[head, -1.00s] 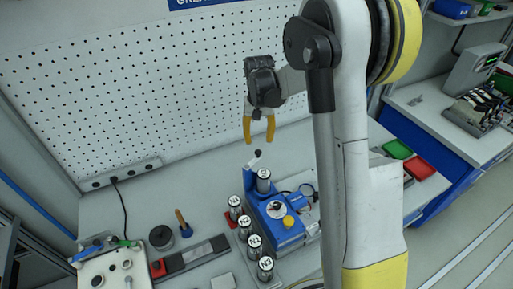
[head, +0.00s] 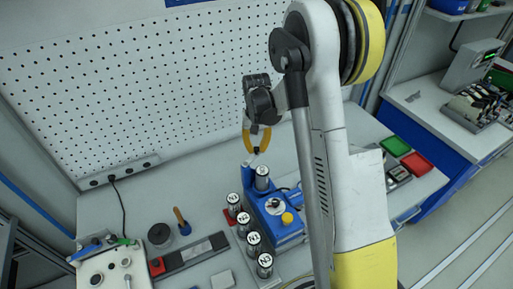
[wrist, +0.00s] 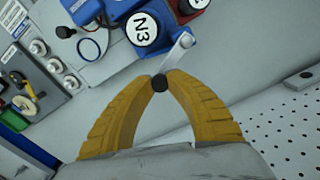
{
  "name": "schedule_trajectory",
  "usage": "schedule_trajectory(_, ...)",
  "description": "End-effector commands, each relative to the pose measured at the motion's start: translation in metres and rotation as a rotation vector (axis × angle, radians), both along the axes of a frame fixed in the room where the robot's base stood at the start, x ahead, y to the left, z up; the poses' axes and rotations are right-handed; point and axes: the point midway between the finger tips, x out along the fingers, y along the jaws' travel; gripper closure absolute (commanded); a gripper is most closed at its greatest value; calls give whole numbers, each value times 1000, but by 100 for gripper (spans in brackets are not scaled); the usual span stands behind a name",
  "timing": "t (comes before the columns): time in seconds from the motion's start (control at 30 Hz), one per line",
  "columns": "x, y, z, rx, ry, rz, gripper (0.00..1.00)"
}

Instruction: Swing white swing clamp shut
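The white swing clamp is a short pale lever with a black knob at its end. In the wrist view its arm (wrist: 178,52) runs from a round pivot beside the blue fixture down to the knob, clear of the N3 cylinder (wrist: 142,29). My gripper (wrist: 162,78) has both yellow fingertips closed around the black knob. In the head view my gripper (head: 257,150) is at the lever (head: 251,160), above the blue post at the back of the blue fixture (head: 280,229). The fingertips partly hide the knob there.
Several N-labelled cylinders (head: 254,242) stand in a row left of the blue fixture. A pegboard (head: 140,90) rises behind the bench. A white block with levers (head: 110,268) is at lower left. Green (head: 395,146) and red (head: 417,162) trays lie to the right.

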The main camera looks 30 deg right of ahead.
Motion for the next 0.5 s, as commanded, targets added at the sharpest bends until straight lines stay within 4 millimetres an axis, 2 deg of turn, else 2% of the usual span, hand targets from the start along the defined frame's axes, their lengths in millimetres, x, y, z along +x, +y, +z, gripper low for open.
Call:
schedule_trajectory(0.27,-2,-1,-1,0,0,-36,100)
schedule_trajectory(0.5,-10,-4,-2,0,0,-169,100)
